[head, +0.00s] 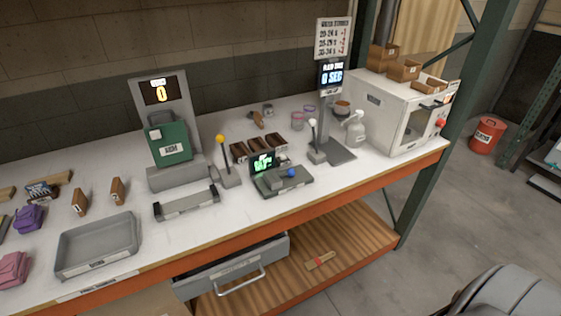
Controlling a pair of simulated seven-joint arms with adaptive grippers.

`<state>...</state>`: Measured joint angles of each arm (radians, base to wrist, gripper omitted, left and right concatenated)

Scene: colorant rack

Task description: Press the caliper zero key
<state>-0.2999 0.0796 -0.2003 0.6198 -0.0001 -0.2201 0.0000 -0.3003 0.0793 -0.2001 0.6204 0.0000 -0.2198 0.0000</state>
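A dark green bench device with a small lit green display (262,162) sits near the front edge of the white bench, right of centre. It looks like the caliper station (281,184). A round blue knob or key (291,172) stands on its right side, and a grey block lies beside it. The display's reading is too small to make out. I cannot tell for sure whether the blue part is the zero key. Nothing touches the device from above. Neither my left nor my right gripper shows in the head view.
A yellow-knobbed lever (222,158) stands left of the device, and a white-knobbed lever (314,142) stands behind right. A display post (329,108) and a white cabinet (396,112) are farther right. A grey tray (97,268) lies front left. An open drawer (236,276) protrudes below the bench.

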